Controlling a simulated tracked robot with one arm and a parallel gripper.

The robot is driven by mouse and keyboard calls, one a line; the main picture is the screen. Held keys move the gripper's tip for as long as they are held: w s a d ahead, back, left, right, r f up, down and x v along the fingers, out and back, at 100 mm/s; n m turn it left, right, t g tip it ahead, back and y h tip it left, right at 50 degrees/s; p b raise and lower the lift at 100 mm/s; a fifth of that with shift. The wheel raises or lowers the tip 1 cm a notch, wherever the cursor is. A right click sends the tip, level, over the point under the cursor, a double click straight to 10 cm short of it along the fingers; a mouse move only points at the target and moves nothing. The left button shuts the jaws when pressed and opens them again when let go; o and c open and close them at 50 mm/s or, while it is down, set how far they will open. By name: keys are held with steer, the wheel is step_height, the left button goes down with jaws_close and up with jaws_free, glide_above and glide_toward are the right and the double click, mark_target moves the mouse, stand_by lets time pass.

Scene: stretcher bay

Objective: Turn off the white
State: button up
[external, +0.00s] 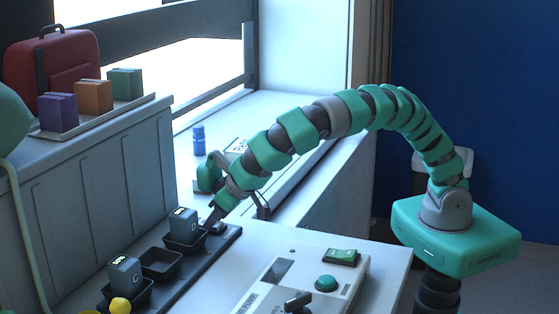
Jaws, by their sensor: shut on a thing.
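A white panel box (345,290) stands on the white table at the front. It carries a green rocker switch (342,256), a round green button (326,283) and a black lever (298,301). My gripper (214,224) points down at the far end of a black charging strip (228,238), left of the panel box and apart from it. It is shut on a small dark grey thing (218,229) there. The fingers partly hide this thing, and I cannot tell what it is.
The strip's black cups hold a grey battery (183,223) and another grey battery (125,274); an empty cup (161,264) lies between. A yellow knob (120,306) is at front. A blue bottle (199,140) stands on the sill. A red case (52,72) and several boxes stand upper left.

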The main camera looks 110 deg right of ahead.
steer(key=shift+w+d+r+g+y+p, duration=0.2)
steer(key=shift+w+r+g+y+p, duration=0.05)
steer(key=shift+g+y+p, duration=0.5)
steer(key=o, duration=1)
steer(key=shift+f, duration=0.1)
steer(key=p+v, duration=0.1)
steer(key=v, duration=1.2)
steer(key=shift+s+a+r, duration=0.25)
steer(key=shift+s, duration=0.05)
